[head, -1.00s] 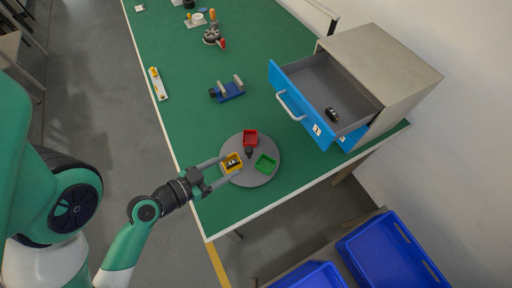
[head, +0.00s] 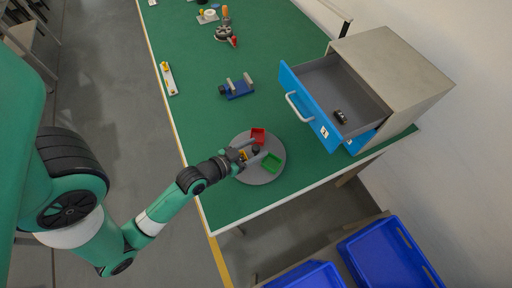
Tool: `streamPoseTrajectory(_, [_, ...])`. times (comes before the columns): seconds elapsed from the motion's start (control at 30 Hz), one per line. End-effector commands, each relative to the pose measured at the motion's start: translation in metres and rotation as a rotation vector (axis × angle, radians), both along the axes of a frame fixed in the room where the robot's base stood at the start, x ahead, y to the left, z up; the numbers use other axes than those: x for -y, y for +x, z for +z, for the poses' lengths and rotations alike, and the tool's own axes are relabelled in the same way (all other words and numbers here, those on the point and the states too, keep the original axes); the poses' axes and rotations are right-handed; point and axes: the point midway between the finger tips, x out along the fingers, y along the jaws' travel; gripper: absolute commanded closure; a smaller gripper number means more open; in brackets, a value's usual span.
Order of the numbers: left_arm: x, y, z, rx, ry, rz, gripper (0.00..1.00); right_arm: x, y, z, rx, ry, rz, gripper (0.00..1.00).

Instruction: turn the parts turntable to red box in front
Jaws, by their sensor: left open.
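The grey round turntable (head: 262,178) lies near the front left edge of the green bench. It carries a red box (head: 258,135) at its far side, a green box (head: 270,162) at its right and a yellow box (head: 242,154) at its left. The yellow box is mostly hidden by my left gripper (head: 250,150). A dark knob (head: 256,149) stands at the turntable's middle. My left gripper is open and reaches over the turntable from the left, its fingers close to the knob; contact cannot be told. My right gripper is not in view.
A grey cabinet (head: 400,65) with an open blue-fronted drawer (head: 310,113) stands to the right; a small dark part (head: 340,116) lies inside. A blue vise (head: 238,90) sits behind the turntable. Blue bins (head: 385,255) stand below the bench. The green bench top (head: 195,120) is clear around the turntable's left.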

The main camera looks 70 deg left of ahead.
Motion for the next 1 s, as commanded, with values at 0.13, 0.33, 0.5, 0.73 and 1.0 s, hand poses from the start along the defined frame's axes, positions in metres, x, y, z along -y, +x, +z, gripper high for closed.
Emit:
streamPoseTrajectory(0.13, [-0.0028,0.0070,-0.0032,0.000,-0.002,-0.001,0.36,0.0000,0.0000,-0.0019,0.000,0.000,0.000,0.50])
streamPoseTrajectory(0.33, [-0.0029,0.0070,-0.0030,-0.001,-0.001,0.000,0.36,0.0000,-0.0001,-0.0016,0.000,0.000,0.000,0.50])
streamPoseTrajectory(0.5, [-0.0029,0.0069,-0.0030,-0.001,-0.001,0.000,0.63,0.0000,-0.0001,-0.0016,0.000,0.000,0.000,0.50])
streamPoseTrajectory(0.73, [-0.0028,0.0067,-0.0030,-0.001,-0.001,0.000,1.00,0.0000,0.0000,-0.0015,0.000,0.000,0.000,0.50])
streamPoseTrajectory(1.0, [-0.0028,0.0067,-0.0030,-0.001,0.000,0.000,1.00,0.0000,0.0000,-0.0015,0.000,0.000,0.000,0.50])
